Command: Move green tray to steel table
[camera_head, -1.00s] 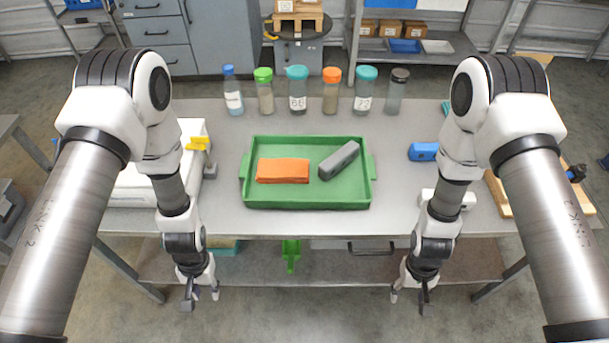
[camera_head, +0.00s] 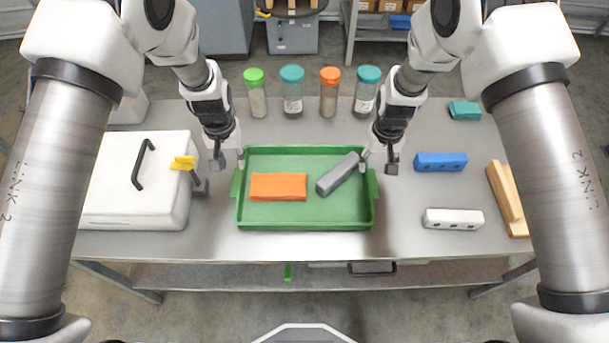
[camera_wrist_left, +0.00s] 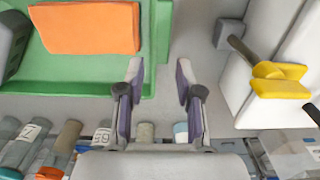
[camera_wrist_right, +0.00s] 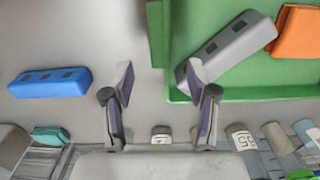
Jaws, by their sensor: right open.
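My left gripper (camera_head: 229,161) is open and empty by the tray's left end. In the left wrist view, its spread fingertips (camera_wrist_left: 159,71) are beside the tray wall (camera_wrist_left: 70,88). My right gripper (camera_head: 378,161) is open and empty by the right end. In the right wrist view, its fingertips (camera_wrist_right: 160,70) are spread near the tray's end handle (camera_wrist_right: 157,32). Contact with the tray cannot be told.
Several lidded bottles (camera_head: 292,92) stand behind the tray. A white box (camera_head: 135,195) with a black handle and a yellow-topped piece (camera_head: 184,163) are at left. A blue block (camera_head: 440,162), white block (camera_head: 453,218) and wooden piece (camera_head: 508,198) lie at right.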

